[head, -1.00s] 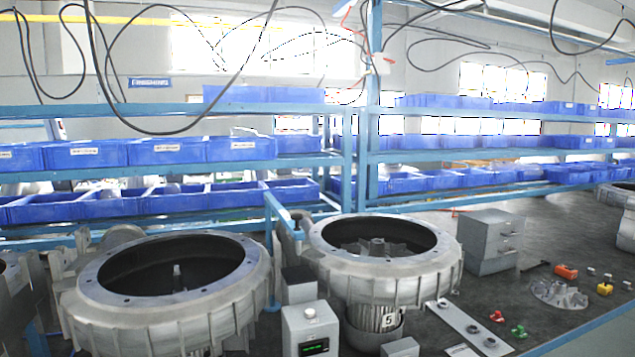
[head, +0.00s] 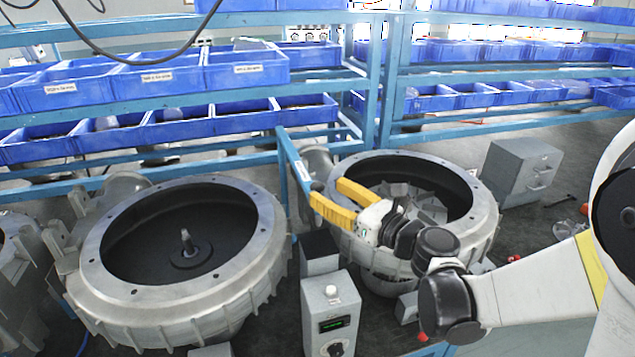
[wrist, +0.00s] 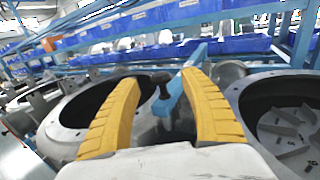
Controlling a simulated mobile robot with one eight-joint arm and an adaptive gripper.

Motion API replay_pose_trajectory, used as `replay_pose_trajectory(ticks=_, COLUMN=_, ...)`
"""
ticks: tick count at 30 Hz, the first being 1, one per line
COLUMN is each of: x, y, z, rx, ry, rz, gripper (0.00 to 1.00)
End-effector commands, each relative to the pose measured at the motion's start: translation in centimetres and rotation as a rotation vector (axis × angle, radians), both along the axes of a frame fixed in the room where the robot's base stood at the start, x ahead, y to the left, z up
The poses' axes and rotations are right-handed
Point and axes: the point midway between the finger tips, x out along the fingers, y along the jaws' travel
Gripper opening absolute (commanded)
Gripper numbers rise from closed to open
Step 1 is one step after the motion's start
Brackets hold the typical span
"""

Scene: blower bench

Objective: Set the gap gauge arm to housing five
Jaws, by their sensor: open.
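A blue bar (head: 294,160) with a small white label reaches forward from a blue post between two big round housings; it looks like the gap gauge arm. In the wrist view the blue bar (wrist: 187,78) carries a dark knob (wrist: 162,86) at its near end. My gripper (head: 326,191) is open, with yellow fingers. In the wrist view the knob appears between the fingers, with no clear contact. The right housing (head: 480,215), whose "5" tag showed earlier, stands beneath and beyond my gripper. Its tag is hidden now. The left housing (head: 95,275) has a bare central shaft.
A grey box (head: 318,318) with a green display and knobs stands in front, between the housings. A grey drawer cabinet (head: 522,170) stands at the right. Blue racks with bins (head: 150,75) line the back. My arm covers the right foreground.

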Motion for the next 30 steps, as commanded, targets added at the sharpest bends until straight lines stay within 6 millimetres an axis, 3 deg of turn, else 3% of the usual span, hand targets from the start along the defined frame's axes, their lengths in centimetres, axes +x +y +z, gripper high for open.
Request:
replay_pose_trajectory(ticks=7, x=2.6, y=2.4, z=0.0, rx=-0.001, ry=0.0, rz=0.001, gripper=0.52)
replay_pose_trajectory(ticks=18, x=3.1, y=2.8, z=0.0, rx=-0.002, ry=-0.001, rz=0.0, gripper=0.52)
replay_pose_trajectory(ticks=23, x=3.1, y=2.8, z=0.0, rx=-0.002, ry=-0.001, rz=0.0, gripper=0.05)
replay_pose_trajectory(ticks=24, x=3.0, y=2.7, z=0.0, rx=-0.002, ry=-0.001, rz=0.0, gripper=0.0)
replay_pose_trajectory(ticks=30, x=3.0, y=2.7, z=0.0, rx=-0.002, ry=-0.001, rz=0.0, gripper=0.0)
